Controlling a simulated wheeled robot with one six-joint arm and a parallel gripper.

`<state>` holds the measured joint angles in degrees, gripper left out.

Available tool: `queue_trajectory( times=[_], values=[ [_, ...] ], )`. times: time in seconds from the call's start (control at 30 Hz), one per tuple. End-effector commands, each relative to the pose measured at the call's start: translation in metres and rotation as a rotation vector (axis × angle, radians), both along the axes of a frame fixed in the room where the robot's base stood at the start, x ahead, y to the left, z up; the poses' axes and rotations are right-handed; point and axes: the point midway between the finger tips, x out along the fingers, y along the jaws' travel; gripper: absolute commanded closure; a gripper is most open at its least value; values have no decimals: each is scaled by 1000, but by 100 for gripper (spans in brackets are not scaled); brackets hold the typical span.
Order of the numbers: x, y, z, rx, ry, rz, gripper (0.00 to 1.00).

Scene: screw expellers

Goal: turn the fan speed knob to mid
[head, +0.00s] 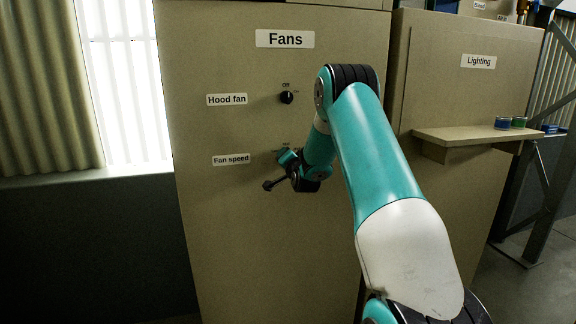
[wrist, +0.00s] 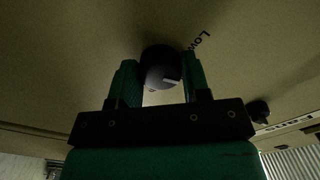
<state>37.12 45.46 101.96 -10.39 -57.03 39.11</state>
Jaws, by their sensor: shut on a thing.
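The fan speed knob (wrist: 160,66) is black and round, with a pale pointer mark on its face. In the wrist view it sits between the two green fingers of my gripper (wrist: 161,76), which is shut on it. The pointer mark lies toward the right finger. The printed word "Low" (wrist: 197,41) shows above and right of the knob; other position labels are hidden or too dark to read. In the head view my gripper (head: 288,160) is against the panel just right of the "Fan speed" label (head: 231,160), and it hides the knob there.
The hood fan knob (head: 287,98) is above on the same beige "Fans" cabinet (head: 225,250). A bright window (head: 122,80) is at left.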

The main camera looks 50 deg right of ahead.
Motion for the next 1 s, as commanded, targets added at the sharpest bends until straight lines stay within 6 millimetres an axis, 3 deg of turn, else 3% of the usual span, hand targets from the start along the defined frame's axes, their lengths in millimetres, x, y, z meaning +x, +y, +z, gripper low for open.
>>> queue_trajectory(
  times=[0.4,0.97,1.0],
  values=[
    [-1,0,-1,160,-96,-1,80],
    [-1,-1,-1,182,-108,-3,80],
    [-1,-1,-1,182,-108,-3,48]
  ],
)
